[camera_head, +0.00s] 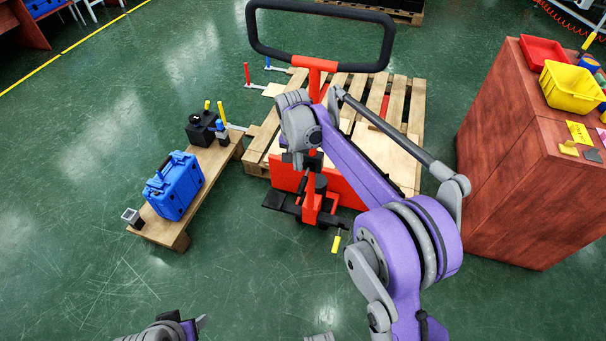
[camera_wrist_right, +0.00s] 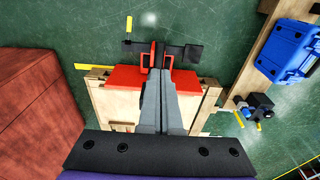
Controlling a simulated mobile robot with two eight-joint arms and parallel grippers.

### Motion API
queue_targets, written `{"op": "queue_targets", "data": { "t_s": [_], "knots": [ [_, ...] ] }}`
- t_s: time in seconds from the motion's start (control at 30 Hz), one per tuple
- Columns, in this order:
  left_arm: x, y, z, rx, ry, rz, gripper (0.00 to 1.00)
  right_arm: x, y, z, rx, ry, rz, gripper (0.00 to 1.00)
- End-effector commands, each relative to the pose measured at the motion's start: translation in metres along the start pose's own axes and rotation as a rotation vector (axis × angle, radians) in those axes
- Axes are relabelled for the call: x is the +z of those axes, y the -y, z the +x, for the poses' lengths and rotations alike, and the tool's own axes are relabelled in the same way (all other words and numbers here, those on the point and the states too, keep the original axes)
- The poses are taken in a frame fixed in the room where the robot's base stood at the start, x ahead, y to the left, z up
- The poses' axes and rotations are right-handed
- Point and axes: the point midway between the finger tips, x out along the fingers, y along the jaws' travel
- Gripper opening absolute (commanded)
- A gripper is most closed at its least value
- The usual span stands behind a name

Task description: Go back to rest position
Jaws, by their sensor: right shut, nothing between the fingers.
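My right arm (camera_head: 360,165) reaches forward over the red pallet jack in the head view. My right gripper (camera_wrist_right: 161,75) is shut and empty in the right wrist view, its grey fingers together above the red jack. In the head view the wrist hides most of its fingers. Part of my left arm (camera_head: 165,331) shows at the bottom edge, with a small grey tip beside it. The frames do not show whether the left gripper is open or shut.
The red pallet jack (camera_head: 340,190) with its black handle stands at a wooden pallet (camera_head: 397,95). A blue case (camera_head: 173,186) sits on a wooden bench (camera_head: 214,160) at left. A brown cabinet (camera_head: 515,170) bearing a yellow bin (camera_head: 571,88) stands at right. The near floor is clear.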

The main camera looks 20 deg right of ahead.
Motion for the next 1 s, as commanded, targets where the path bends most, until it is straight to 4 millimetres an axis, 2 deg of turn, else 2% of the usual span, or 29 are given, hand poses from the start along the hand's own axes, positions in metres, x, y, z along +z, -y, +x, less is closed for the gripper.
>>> {"op": "queue_targets", "data": {
  "t_s": [0.4, 0.57, 0.67, 0.8, 1.0],
  "knots": [
    [0.0, 0.0, 0.0, 0.0, 0.0, 0.0, 0.62, 0.001, -0.001, 0.0, -0.001, 0.0, -0.001, 0.0],
    [0.0, 0.0, 0.0, 0.0, 0.0, 0.0, 0.62, 0.013, -0.013, -0.015, -0.015, -0.015, -0.036, 0.0],
    [0.0, 0.0, 0.0, 0.0, 0.0, 0.0, 0.62, 0.034, -0.033, -0.033, -0.035, -0.036, -0.089, 0.0],
    [0.0, 0.0, 0.0, 0.0, 0.0, 0.0, 0.62, 0.074, -0.067, -0.054, -0.068, -0.077, -0.183, 0.0],
    [0.0, 0.0, 0.0, 0.0, 0.0, 0.0, 0.62, 0.14, -0.119, -0.066, -0.105, -0.143, -0.315, 0.0]
  ]
}}
